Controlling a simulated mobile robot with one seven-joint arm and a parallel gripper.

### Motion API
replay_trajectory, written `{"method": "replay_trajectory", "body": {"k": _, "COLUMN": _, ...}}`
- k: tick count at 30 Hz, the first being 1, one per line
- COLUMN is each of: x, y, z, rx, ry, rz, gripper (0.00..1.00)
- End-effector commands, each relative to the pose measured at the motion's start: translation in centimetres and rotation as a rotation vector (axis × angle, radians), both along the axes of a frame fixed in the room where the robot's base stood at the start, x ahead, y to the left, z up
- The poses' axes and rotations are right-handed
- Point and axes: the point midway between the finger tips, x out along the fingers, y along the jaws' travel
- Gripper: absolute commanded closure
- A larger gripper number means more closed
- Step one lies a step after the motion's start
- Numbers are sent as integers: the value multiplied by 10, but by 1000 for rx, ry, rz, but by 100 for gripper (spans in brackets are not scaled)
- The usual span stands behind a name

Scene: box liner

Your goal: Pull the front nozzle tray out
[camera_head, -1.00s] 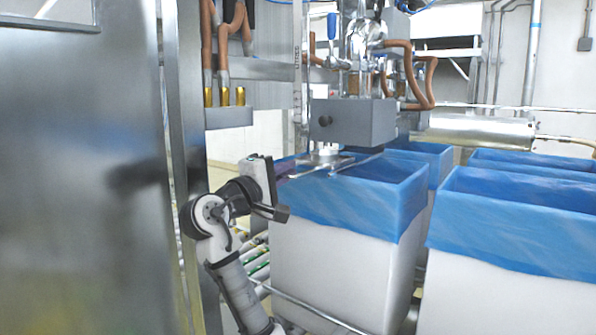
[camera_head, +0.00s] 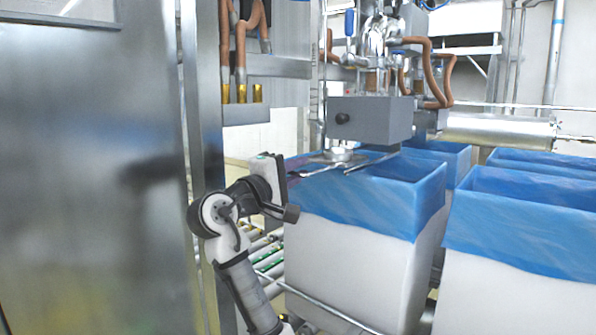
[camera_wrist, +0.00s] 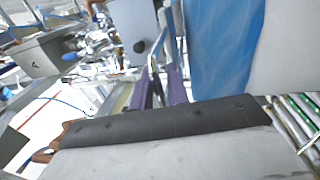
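The nozzle (camera_head: 340,153) hangs under a grey housing with a black knob (camera_head: 370,120), above the near blue-lined box. A flat metal piece with thin bars, seemingly the front nozzle tray (camera_head: 322,169), lies just below the nozzle over the box's rim. My gripper (camera_head: 297,165) is at the box's left rim, level with the bars. Its fingers are mostly hidden there behind the wrist. In the wrist view, two purple fingers of my gripper (camera_wrist: 158,80) stand apart with a gap between them. Metal bars show just beyond them; I cannot tell whether they touch.
The near white box (camera_head: 350,265) with blue liner (camera_head: 395,205) stands close right of my arm. Another lined box (camera_head: 520,290) is to its right. Rollers (camera_head: 268,262) run below. A large steel panel (camera_head: 90,170) fills the left. Copper-coloured hoses (camera_head: 435,75) hang above.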

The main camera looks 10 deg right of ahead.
Motion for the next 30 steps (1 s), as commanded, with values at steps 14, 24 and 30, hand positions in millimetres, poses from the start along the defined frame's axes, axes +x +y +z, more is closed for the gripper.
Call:
{"method": "replay_trajectory", "body": {"k": 14, "x": -59, "y": 78, "z": -18, "rx": 1, "ry": -1, "rz": 5, "gripper": 83}}
{"method": "replay_trajectory", "body": {"k": 24, "x": -80, "y": 104, "z": -22, "rx": 1, "ry": 0, "rz": 1, "gripper": 83}}
{"method": "replay_trajectory", "body": {"k": 30, "x": -81, "y": 104, "z": -22, "rx": 1, "ry": 1, "rz": 1, "gripper": 83}}
